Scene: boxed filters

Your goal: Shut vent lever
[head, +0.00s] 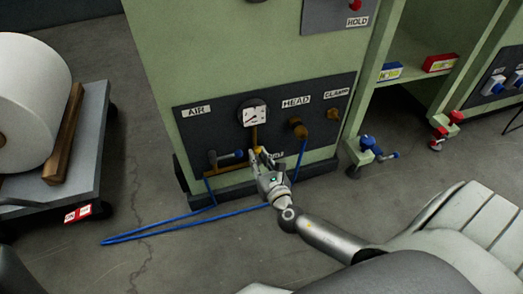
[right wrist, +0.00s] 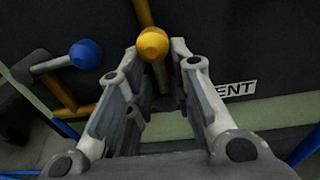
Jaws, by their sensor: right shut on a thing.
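The vent lever ends in a yellow ball knob (right wrist: 152,44) in the right wrist view, beside a white label reading "ENT" (right wrist: 236,90), its first part hidden by my finger. My right gripper (right wrist: 160,50) is shut on the vent lever, with its fingertips on either side at the knob. In the head view my right gripper (head: 262,155) reaches the lower part of the dark panel (head: 225,135), and the yellow knob (head: 267,149) shows small at its tips. The lever's shaft is mostly hidden there. My left gripper is out of view.
A blue-knobbed lever (head: 238,154) sits just left of my right gripper on yellow piping, under a round gauge (head: 254,113). A blue hose (head: 160,228) loops over the floor. A cart with a white roll (head: 30,100) stands left. Red and blue clamps stand right.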

